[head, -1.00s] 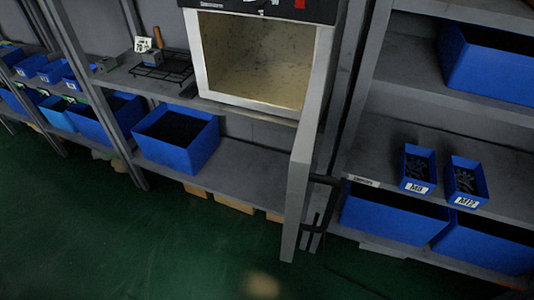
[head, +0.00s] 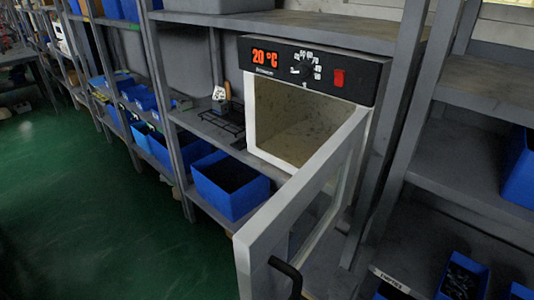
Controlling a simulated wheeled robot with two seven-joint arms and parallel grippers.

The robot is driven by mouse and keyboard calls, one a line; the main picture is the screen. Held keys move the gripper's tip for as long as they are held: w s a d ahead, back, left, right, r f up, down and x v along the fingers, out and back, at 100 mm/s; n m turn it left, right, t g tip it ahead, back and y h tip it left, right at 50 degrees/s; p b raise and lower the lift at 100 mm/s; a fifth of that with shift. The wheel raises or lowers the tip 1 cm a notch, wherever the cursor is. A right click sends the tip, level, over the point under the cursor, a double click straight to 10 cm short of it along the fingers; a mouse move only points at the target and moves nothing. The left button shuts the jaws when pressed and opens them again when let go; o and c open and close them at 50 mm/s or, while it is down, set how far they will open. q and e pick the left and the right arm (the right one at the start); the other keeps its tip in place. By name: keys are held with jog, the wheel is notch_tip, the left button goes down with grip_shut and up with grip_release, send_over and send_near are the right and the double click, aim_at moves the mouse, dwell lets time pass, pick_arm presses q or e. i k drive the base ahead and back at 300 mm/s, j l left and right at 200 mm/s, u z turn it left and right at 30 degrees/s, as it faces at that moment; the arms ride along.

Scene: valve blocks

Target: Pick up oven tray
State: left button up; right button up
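A small black wire rack (head: 226,124), which looks like the oven tray, lies on the middle shelf just left of the oven. The oven (head: 309,98) has a white body and a black control panel reading 20 °C. Its door (head: 300,215) stands wide open toward me, with a black handle (head: 285,272) at the lower front. The oven's chamber looks empty. Neither of my grippers shows in the head view.
A small block with a white label (head: 220,96) sits at the rack's back. A blue bin (head: 230,184) stands on the shelf below. Blue bins (head: 462,278) also sit at lower right. Shelf posts (head: 163,110) flank the rack's shelf. Green floor (head: 90,225) is clear at left.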

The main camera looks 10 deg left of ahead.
aim_at(235, 118)
jog(key=u, duration=0.7)
jog(key=j+u, duration=0.15)
jog(key=u, duration=1.3)
jog(key=j+u, duration=0.15)
jog(key=u, duration=0.55)
jog(key=i+u, duration=0.1)
jog(key=u, duration=1.35)
jog(key=i+u, duration=0.1)
jog(key=u, duration=1.3)
jog(key=l+z, duration=0.4)
jog(key=k+l+z, duration=0.15)
jog(key=l+z, duration=0.6)
jog(key=z, duration=0.15)
jog(key=l+z, duration=1.1)
jog(key=z, duration=0.2)
jog(key=l+z, duration=0.25)
jog(key=z, duration=0.2)
jog(key=i+l+z, duration=0.1)
jog(key=l+z, duration=0.15)
jog(key=z, duration=0.2)
jog(key=i+l+z, duration=0.1)
jog(key=z, duration=0.35)
jog(key=i+l+z, duration=0.1)
jog(key=l+z, duration=0.2)
jog(key=z, duration=0.15)
